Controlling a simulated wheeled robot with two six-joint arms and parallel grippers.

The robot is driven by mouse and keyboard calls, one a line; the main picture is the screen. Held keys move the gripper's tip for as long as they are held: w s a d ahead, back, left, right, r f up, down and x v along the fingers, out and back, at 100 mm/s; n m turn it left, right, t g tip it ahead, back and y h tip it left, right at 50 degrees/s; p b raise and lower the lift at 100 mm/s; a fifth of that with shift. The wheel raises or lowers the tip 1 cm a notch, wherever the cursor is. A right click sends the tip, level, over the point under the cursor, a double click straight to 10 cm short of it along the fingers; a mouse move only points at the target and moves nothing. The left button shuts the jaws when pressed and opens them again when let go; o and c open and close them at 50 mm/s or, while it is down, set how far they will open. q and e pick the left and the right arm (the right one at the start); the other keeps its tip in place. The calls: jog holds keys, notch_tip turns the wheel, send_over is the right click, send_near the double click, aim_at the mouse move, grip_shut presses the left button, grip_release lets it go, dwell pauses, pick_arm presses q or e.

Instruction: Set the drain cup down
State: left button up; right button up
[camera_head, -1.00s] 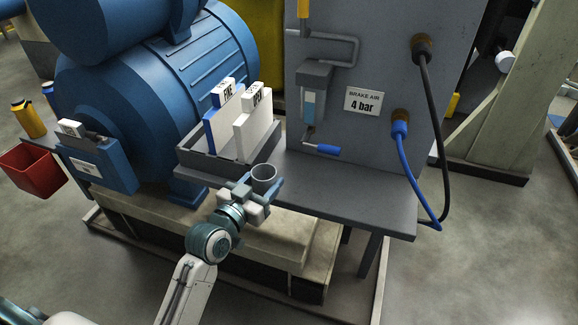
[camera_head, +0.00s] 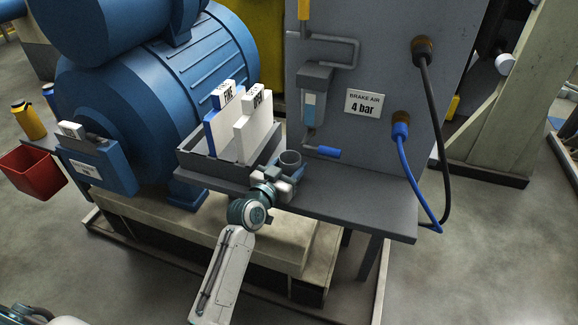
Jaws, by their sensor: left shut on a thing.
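The drain cup (camera_head: 290,159) is a small grey, open-topped cup, upright at the near edge of the grey shelf (camera_head: 345,203), just right of the grey tray. My left gripper (camera_head: 286,173) is shut on the cup from the near side. The gripper hides the cup's lower part, so I cannot tell whether its base touches the shelf. My right gripper is not in view.
The grey tray (camera_head: 208,172) holds upright blue and white blocks. A filter unit (camera_head: 314,90) with a blue-handled valve (camera_head: 322,152) is on the panel behind the cup. The shelf right of the cup is clear; a blue hose (camera_head: 416,180) hangs at its right end.

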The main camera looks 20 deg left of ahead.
pick_arm(q)
jog(key=shift+f, duration=0.15)
jog(key=o, duration=1.1)
